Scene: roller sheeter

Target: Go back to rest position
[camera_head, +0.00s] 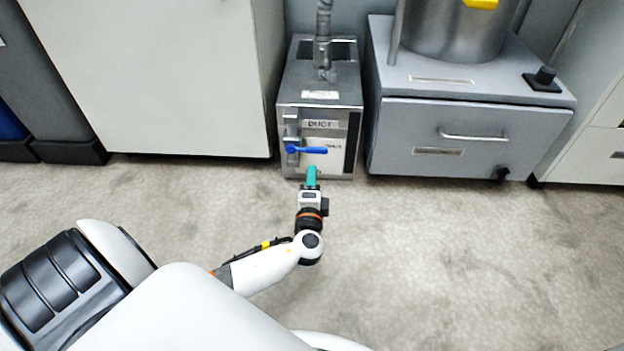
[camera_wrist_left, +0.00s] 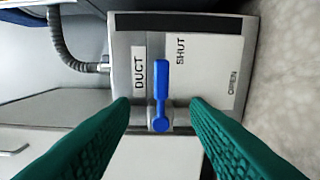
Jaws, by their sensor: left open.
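My left gripper (camera_head: 312,177) reaches out low over the floor, in front of a grey metal duct box (camera_head: 290,95). Its green fingers are spread apart in the left wrist view (camera_wrist_left: 160,103), with nothing between the tips. A blue lever handle (camera_head: 312,150) on the box's front points sideways to the right in the head view. In the left wrist view the blue lever (camera_wrist_left: 161,90) appears beyond the fingertips, beside the labels DUCT, SHUT and OPEN. I cannot tell whether the fingers touch it. My right gripper is out of sight.
A flexible grey hose (camera_head: 323,30) rises from the box top. A white cabinet (camera_head: 150,80) stands to the left. A grey drawer unit (camera_head: 400,150) with a metal drum (camera_head: 445,30) on it stands to the right. The carpeted floor (camera_head: 450,260) in front is clear.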

